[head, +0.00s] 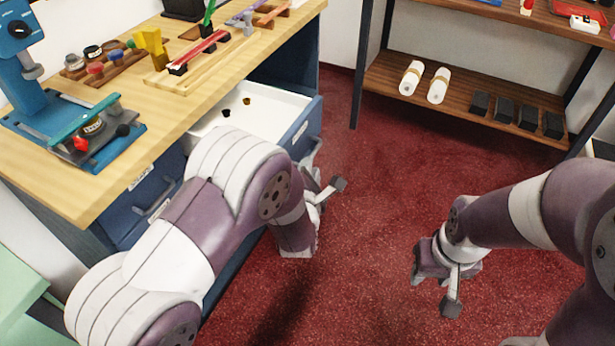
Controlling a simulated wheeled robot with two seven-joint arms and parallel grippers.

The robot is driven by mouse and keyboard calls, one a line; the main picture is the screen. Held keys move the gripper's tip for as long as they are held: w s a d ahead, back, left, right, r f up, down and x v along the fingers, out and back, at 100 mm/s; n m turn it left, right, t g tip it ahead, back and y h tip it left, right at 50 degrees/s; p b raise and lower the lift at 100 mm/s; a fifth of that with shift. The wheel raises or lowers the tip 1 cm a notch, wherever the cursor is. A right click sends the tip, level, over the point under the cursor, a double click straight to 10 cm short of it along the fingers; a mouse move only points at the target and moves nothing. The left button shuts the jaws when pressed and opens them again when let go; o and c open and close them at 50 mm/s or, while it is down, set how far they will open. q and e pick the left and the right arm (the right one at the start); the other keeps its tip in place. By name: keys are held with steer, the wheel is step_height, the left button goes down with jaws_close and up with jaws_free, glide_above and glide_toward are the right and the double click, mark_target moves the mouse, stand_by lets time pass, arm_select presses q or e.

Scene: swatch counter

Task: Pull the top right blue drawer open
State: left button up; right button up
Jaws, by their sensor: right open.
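The top right blue drawer (309,124) of the workbench is pulled well out. Its white inside shows, with two small dark and brown items lying in it. My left gripper (325,182) is in front of this drawer's face, close to its handle area. One fingertip sticks out to the right; my own arm hides the rest, so I cannot tell whether it is on the handle. My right gripper (434,288) is open and empty over the red floor, well apart from the drawer.
The wooden bench top (130,170) carries a blue press (75,120), a yellow block (152,44) and several tools. Another blue drawer (145,205) to the left is shut. A shelf rack (385,75) with white rolls stands at the back right. Red floor between is clear.

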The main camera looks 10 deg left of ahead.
arm_select(q)
steer(key=v, duration=0.5)
steer(key=shift+s, duration=0.35)
